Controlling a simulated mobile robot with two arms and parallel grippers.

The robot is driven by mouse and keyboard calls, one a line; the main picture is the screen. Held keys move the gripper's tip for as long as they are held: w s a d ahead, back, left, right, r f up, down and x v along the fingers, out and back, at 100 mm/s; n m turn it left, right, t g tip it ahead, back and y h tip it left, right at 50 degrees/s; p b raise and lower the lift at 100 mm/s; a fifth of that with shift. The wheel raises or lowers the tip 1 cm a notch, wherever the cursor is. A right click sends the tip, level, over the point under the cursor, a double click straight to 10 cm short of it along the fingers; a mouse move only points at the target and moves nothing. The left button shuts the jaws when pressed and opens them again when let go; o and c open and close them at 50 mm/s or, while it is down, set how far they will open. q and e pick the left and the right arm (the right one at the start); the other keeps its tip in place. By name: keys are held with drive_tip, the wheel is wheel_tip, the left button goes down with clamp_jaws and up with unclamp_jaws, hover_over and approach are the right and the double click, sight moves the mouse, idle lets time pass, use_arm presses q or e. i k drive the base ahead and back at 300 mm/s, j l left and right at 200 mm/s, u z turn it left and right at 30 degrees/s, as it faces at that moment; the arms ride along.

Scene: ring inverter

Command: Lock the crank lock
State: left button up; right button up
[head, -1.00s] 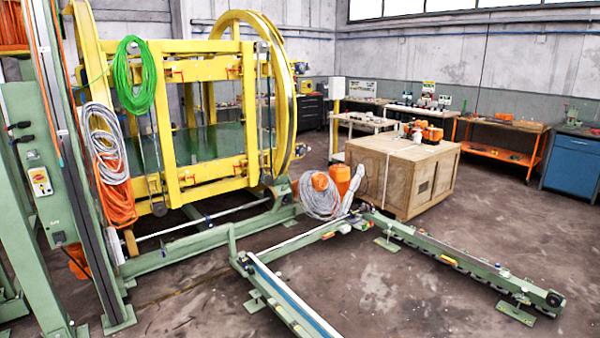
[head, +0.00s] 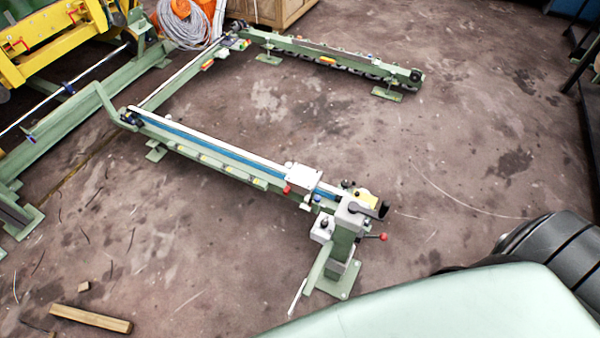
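A green post with a grey metal head (head: 352,214) stands at the near end of the blue-striped rail, right of centre. A red-knobbed lever (head: 383,237) sticks out to its right, and a black cylindrical part and a yellow piece sit at its top. A second red knob (head: 286,189) shows by a pale block on the rail. I cannot tell which of these parts is the crank lock, or whether it is locked. Neither of my grippers is in view. Pale and black ribbed parts of my own body fill the lower right.
The green rail (head: 220,149) runs from the upper left to the post. Another low green rail (head: 335,57) lies behind. A wooden block (head: 90,318) lies at the lower left. The yellow frame (head: 62,40) is at the upper left. The floor right of the post is mostly clear.

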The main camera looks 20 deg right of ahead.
sight(382, 236)
drive_tip(key=z, duration=1.7)
drive_tip(key=k+l, duration=0.05)
